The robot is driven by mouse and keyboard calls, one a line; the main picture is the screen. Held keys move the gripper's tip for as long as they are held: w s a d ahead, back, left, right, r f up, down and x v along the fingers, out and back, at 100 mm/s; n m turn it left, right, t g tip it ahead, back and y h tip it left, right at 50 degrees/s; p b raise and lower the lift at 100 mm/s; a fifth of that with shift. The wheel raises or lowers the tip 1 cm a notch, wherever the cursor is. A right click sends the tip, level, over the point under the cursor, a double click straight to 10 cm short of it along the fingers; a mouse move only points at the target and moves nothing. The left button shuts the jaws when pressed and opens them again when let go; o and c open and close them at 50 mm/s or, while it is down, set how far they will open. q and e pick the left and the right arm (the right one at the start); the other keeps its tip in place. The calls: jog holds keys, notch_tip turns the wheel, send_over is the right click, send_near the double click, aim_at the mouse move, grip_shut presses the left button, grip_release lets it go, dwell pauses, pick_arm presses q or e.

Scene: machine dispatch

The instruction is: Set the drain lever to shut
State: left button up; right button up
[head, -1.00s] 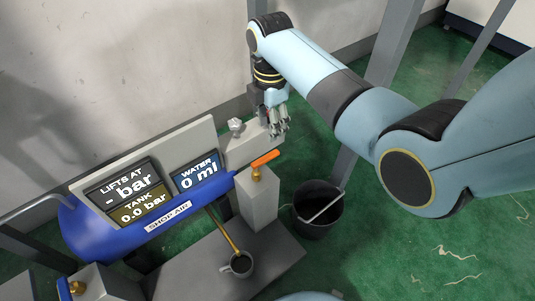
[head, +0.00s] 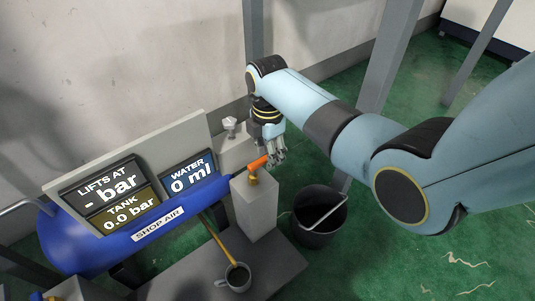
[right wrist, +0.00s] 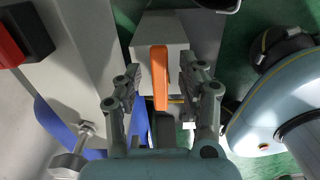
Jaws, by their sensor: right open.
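The drain lever (head: 257,164) has an orange handle on a brass valve on top of a grey block (head: 256,208). It points outward toward my right gripper. My right gripper (head: 278,156) is open at the handle's free end. In the right wrist view the orange lever (right wrist: 159,72) lies between the two open fingers of my right gripper (right wrist: 160,88), with gaps on both sides. My left gripper is not in view.
A blue shop air tank (head: 85,245) with displays reading TANK 0.0 bar and WATER 0 ml stands left. A mug (head: 236,279) sits below the brass pipe (head: 218,240). A black bucket (head: 314,238) stands on the green floor to the right. A pale knob (head: 230,125) rises behind.

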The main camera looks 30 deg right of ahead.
grip_shut()
